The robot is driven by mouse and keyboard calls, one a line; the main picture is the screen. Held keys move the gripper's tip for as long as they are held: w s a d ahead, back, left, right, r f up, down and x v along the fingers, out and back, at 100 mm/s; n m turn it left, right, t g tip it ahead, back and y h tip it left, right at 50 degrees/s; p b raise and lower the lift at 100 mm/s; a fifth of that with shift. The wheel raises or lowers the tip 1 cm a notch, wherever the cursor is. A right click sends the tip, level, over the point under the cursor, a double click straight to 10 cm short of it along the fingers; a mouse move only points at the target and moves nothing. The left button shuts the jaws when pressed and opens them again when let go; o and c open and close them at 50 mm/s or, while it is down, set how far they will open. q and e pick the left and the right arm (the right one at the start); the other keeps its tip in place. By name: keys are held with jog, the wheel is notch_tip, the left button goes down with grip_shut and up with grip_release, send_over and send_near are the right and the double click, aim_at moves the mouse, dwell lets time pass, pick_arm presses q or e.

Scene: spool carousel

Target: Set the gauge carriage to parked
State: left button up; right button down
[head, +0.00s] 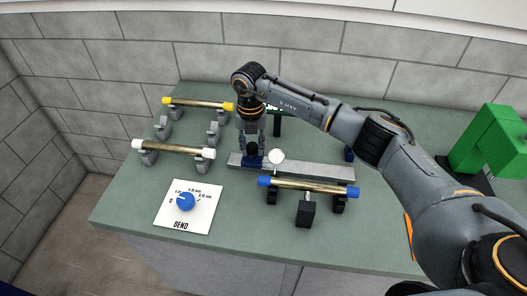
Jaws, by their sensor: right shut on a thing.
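The gauge carriage (254,164) is a small blue block at the left end of a long grey rail (315,171) on the green bench. My right gripper (251,150) points down over it and is shut on it, hiding most of its upper part. A round white dial (277,157) stands just right of the gripper, in front of the rail. No parked marking can be read. My left gripper is not in view.
Brass rods with yellow (200,104), white (174,148) and blue (307,184) ends rest on grey or dark supports. A white BEND card with a blue knob (185,201) lies at the front left. A green machine (488,140) stands at the right.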

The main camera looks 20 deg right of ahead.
aim_at(252, 145)
jog(key=shift+w+a, duration=0.15)
jog(key=c, duration=1)
grip_release()
notch_tip(252, 145, up, 12)
